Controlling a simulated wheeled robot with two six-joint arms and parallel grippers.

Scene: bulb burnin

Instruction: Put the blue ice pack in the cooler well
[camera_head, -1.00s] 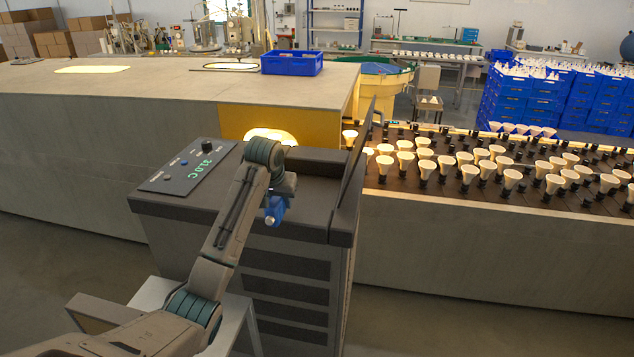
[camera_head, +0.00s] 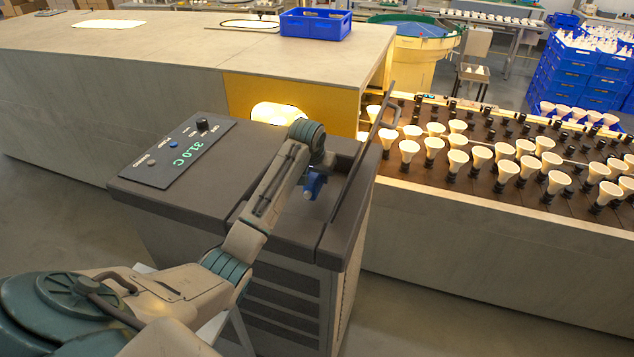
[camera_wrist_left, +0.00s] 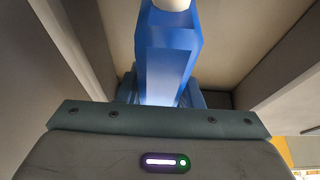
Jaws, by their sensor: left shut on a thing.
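The blue ice pack (camera_head: 314,184) hangs under my left wrist in the head view, small and partly covered by the arm. In the left wrist view, a blue faceted body with a white end (camera_wrist_left: 167,60) fills the upper middle. My left gripper (camera_head: 313,178) is shut on it; its fingers are mostly hidden. The cooler (camera_head: 190,200) is a dark grey cabinet with its lid (camera_head: 362,155) standing open at the right. The pack is over the cooler top, left of the lid. Pale walls flank it in the wrist view; its depth in the well is unclear.
A control panel (camera_head: 180,152) reads 31.0 C on the cooler top. Behind stands a long grey housing (camera_head: 120,100) with a glowing opening (camera_head: 277,113). At the right, a conveyor (camera_head: 480,190) carries several white bulbs. A blue crate (camera_head: 315,24) sits on the housing.

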